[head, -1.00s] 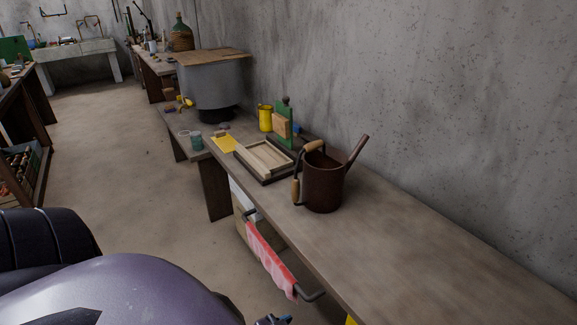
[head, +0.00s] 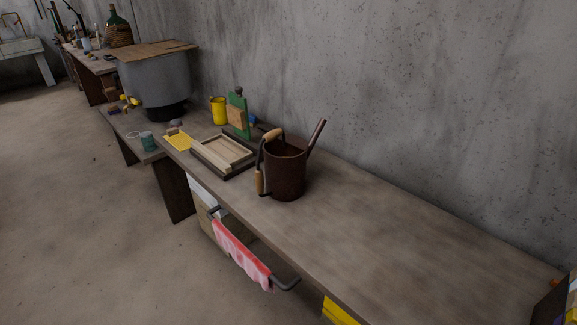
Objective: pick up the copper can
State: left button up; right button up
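The copper can (head: 287,174) is a dark reddish-brown watering can standing upright on the long wooden workbench (head: 370,225). A spout rises from its right side, and a handle with wooden grips is on its left. Nothing is touching it from my side. Neither of my grippers is in the head view.
A wooden tray (head: 238,147) lies just left of the can, with a yellow mug (head: 218,110) and a green board (head: 238,114) behind it. A red-and-white cloth (head: 243,254) hangs on a rail at the bench front. The bench right of the can is clear.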

aim_at(286, 156)
jog(key=i+j+z, duration=0.15)
jog(key=j, duration=0.2)
jog(key=i+j+z, duration=0.1)
jog(key=i+j, duration=0.15)
jog(key=j, duration=0.15)
jog(key=i+j+z, duration=0.15)
jog(key=j, duration=0.3)
jog(key=i+j+z, duration=0.15)
jog(key=j, duration=0.25)
jog(key=i+j+z, duration=0.15)
jog(key=j, duration=0.3)
jog(key=i+j+z, duration=0.1)
jog(key=j, duration=0.4)
jog(key=i+j+z, duration=0.15)
jog(key=j, duration=0.3)
